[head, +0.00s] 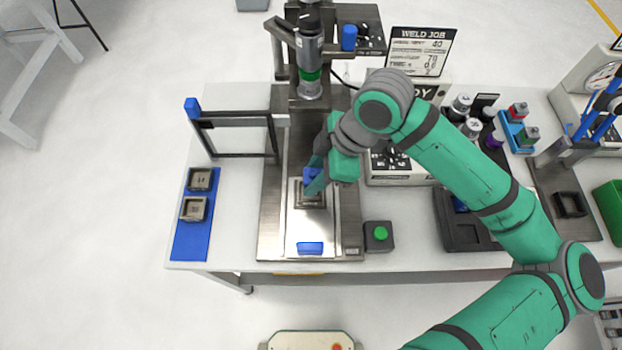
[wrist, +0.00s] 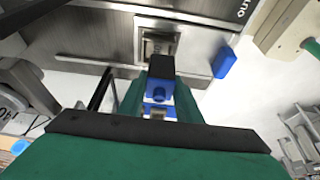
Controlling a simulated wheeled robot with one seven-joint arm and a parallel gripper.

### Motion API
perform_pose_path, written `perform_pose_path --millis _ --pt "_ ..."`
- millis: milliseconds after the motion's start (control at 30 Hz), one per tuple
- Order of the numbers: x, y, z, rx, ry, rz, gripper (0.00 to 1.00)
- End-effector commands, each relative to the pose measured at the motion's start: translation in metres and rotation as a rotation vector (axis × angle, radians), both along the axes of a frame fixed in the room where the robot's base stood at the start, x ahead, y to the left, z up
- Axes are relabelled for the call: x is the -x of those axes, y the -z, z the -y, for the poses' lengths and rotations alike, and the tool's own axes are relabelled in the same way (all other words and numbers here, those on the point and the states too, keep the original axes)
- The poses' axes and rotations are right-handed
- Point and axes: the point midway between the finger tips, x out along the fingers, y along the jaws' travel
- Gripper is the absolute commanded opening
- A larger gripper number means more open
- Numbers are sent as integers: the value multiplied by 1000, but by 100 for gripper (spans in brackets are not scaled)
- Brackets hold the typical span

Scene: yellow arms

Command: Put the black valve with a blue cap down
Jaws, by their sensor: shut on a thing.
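My gripper (head: 316,182) points down over the metal plate of the weld station. In the wrist view my gripper (wrist: 159,98) has its green fingers shut on the black valve (wrist: 161,68), whose blue cap (wrist: 159,95) sits between them. In the head view the fingers and arm mostly hide the valve; a blue part (head: 311,174) shows there. A square metal fixture (head: 308,201) lies right below, and it also shows in the wrist view (wrist: 158,42) just beyond the valve. I cannot tell whether the valve touches the fixture.
The weld head (head: 310,75) hangs behind the fixture. A dark frame with a blue knob (head: 235,119) stands left. A blue mat (head: 190,235) holds two grey square holders. A green button box (head: 379,236) and a dark tray (head: 464,232) stand right.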

Motion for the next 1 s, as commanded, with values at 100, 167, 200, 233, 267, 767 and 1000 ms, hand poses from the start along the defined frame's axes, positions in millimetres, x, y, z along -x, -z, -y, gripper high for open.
perform_pose_path --millis 100,167,200,233,267,767,1000 --pt "-4 6 -3 -1 0 0 8" --pt "-7 10 -5 -1 0 -1 8" --pt "-9 14 -7 -2 -2 -1 8" --pt "-12 17 -8 -1 -2 -1 8" --pt "-11 22 -7 -3 1 -1 8" --pt "-11 46 -7 0 -1 0 8" --pt "-11 48 -6 0 1 0 50"
